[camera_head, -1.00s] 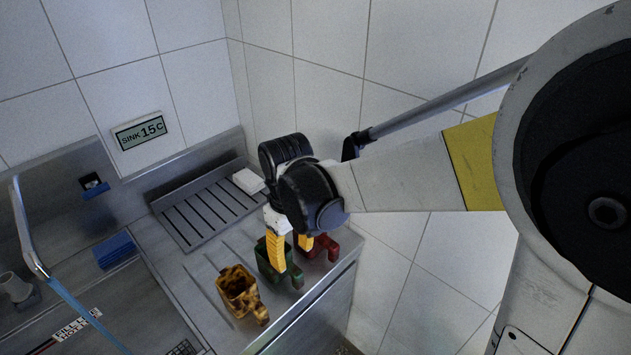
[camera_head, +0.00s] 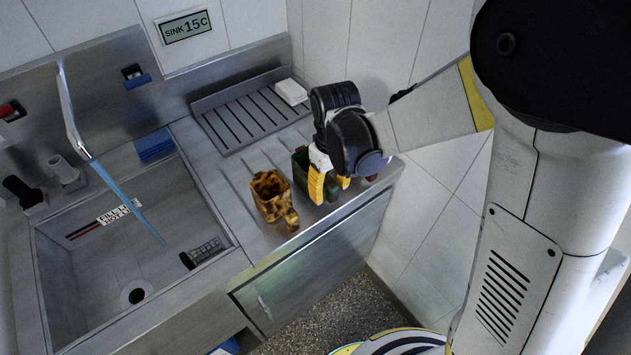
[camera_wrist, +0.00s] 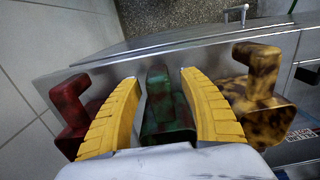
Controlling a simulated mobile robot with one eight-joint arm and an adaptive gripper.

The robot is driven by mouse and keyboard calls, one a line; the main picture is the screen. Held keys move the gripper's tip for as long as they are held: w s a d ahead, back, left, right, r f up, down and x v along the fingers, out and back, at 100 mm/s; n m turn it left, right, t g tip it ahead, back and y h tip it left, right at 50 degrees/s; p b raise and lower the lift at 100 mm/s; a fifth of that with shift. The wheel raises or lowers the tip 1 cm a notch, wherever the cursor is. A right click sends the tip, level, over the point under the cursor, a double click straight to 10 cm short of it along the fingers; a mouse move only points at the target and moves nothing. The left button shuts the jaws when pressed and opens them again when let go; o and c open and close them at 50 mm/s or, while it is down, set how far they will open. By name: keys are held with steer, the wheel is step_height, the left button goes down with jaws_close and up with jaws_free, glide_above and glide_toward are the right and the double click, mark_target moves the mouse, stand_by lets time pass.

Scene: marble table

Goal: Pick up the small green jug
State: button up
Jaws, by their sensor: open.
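The small green jug (camera_wrist: 166,110) stands on the steel counter, between the two yellow fingers of my gripper (camera_wrist: 162,95) in the wrist view. The fingers are open, one on each side of it, and I cannot tell whether either touches it. In the head view the green jug (camera_head: 301,165) is partly hidden behind my gripper (camera_head: 330,187). The fingers point down there.
A brown-and-yellow mottled jug (camera_head: 271,197) stands close on the left in the head view. A red jug (camera_wrist: 72,110) stands close on the other side. The counter's front edge (camera_wrist: 190,42) is near. A sink (camera_head: 75,270) lies left.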

steer(key=shift+r, duration=0.1)
steer(key=shift+c, duration=0.5)
jaws_close()
